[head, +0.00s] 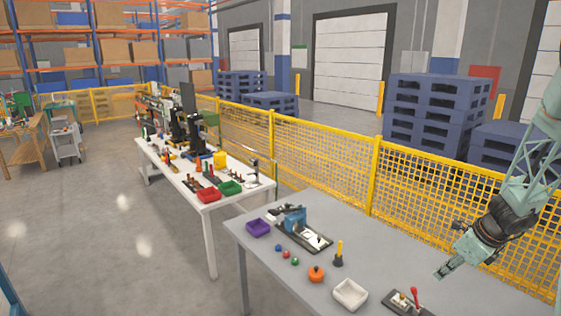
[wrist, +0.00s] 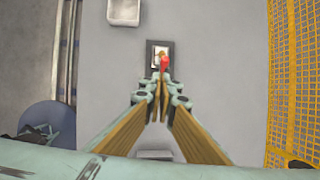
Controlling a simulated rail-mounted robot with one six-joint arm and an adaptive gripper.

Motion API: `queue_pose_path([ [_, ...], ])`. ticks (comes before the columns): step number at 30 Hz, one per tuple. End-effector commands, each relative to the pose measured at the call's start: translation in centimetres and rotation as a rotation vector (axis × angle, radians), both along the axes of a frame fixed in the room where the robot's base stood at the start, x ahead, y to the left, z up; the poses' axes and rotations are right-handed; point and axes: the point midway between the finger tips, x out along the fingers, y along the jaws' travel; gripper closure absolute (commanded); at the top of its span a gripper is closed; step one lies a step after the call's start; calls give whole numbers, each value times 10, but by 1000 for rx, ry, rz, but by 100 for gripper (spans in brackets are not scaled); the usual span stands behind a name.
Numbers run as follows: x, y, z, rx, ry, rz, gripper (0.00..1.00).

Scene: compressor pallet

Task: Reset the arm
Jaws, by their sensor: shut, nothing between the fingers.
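My gripper (head: 441,274) hangs at the right in the head view, above the grey table (head: 345,228), with its fingers pointing down and to the left. The wrist view shows the gripper (wrist: 159,112) with its fingertips close together and nothing between them. A black-framed fixture (head: 393,306) with a red-handled lever (head: 414,293) sits on the table below and in front of the fingers. In the wrist view the fixture (wrist: 151,48) and red handle (wrist: 164,63) appear just beyond the fingertips. I cannot tell whether they touch.
The table holds a white tray (head: 350,293), an orange knob (head: 316,272), a yellow-handled tool (head: 339,250), a blue device (head: 294,219) and a purple bin (head: 258,228). A yellow mesh fence (head: 320,165) runs behind the table. The table's right part looks clear.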

Motion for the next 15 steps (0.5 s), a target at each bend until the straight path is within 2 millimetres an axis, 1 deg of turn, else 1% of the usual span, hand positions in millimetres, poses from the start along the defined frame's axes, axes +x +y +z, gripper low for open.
queue_pose_path([
  [5,1,24,22,-27,-19,96,100],
  [9,0,47,43,-56,-37,193,100],
  [15,-5,81,72,-97,-60,335,100],
])
